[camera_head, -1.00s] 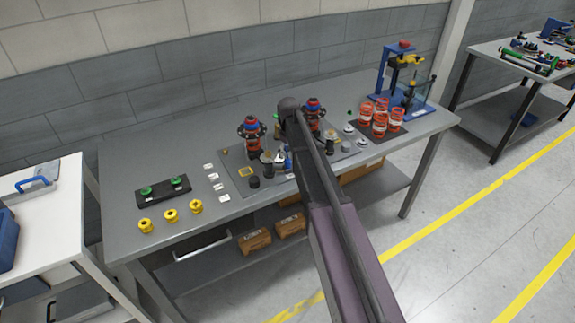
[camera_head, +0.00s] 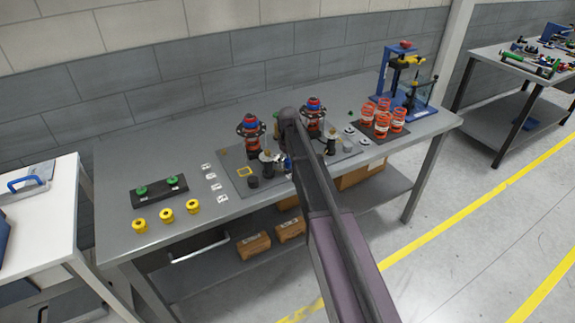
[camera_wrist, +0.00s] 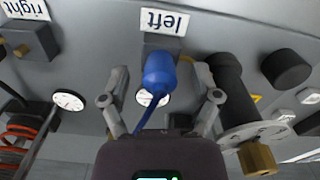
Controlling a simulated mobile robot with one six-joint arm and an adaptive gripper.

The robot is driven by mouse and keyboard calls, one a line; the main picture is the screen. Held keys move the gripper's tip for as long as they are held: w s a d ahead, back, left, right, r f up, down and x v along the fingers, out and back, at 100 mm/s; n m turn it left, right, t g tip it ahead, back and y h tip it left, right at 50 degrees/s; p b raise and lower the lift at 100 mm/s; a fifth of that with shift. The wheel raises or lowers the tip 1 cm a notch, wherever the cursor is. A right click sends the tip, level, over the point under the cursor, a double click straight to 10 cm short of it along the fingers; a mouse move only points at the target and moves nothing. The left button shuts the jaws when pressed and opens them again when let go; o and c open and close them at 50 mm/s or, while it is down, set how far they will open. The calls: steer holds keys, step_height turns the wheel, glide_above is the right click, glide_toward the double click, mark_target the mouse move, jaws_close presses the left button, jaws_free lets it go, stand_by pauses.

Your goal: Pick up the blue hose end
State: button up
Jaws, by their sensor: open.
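The blue hose end (camera_wrist: 158,72) is a rounded blue piece with a thin blue hose trailing down toward my gripper in the wrist view. It sits just below an upside-down "left" label (camera_wrist: 165,21). My gripper (camera_wrist: 161,98) is open, with one finger on each side of the blue hose end and visible gaps to both. In the head view my arm covers most of the gripper and the hose end.
In the wrist view, a black cylinder (camera_wrist: 232,85) with a brass fitting stands close to the right finger. A dial gauge (camera_wrist: 68,100) and an orange spring (camera_wrist: 22,140) are at left. In the head view, the grey bench (camera_head: 300,92) has clear room at the back.

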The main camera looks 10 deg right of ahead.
mark_target(288, 159)
stand_by(0.3)
jaws_close()
steer(key=shift+r, duration=0.2)
step_height(288, 159, up, 4)
steer(key=p, duration=0.4)
steer(key=shift+f, duration=0.1)
steer(key=s+p, duration=0.1)
steer(key=s, duration=1.5)
steer(key=shift+d+r, duration=0.4)
steer(key=shift+s, duration=0.15)
